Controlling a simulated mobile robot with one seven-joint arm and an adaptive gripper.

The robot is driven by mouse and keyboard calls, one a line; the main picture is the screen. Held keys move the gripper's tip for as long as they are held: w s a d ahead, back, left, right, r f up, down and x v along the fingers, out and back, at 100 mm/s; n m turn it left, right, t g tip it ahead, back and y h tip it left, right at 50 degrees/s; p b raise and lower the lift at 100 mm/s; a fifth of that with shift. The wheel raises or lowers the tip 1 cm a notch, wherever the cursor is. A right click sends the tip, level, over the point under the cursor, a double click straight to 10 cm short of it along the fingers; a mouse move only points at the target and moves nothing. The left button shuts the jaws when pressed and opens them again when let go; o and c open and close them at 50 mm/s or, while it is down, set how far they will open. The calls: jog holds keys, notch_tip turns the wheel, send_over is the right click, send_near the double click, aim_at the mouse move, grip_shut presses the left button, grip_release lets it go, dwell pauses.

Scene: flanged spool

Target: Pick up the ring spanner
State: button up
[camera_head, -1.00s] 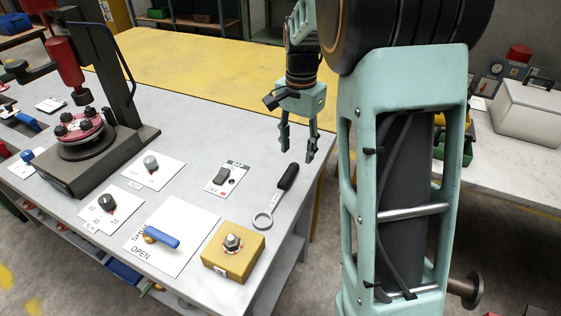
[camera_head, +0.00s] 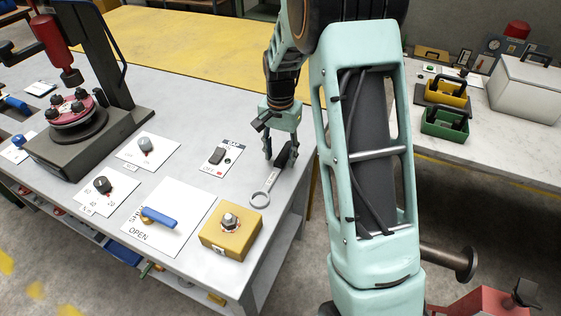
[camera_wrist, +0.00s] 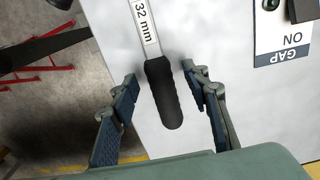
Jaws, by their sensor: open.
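The ring spanner lies on the grey table near its right edge. Its ring end (camera_head: 261,199) points toward the front, and its black handle shows between my gripper's fingers. In the wrist view the spanner's black handle (camera_wrist: 163,92) and a shank marked "32 mm" are visible; the ring is out of that frame. My gripper (camera_head: 281,163) is open above the handle, one finger on each side. In the wrist view the fingers (camera_wrist: 166,100) stand apart from the handle, with a gap on both sides.
A yellow block with a bolt (camera_head: 230,232) stands in front of the spanner. A GAP switch card (camera_head: 219,158) lies to the left. A blue-handled valve plate (camera_head: 168,218) is further left. The table's right edge is close to the spanner.

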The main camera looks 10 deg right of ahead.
jog(key=shift+f, duration=0.6)
grip_shut()
jog(key=shift+r, duration=0.1)
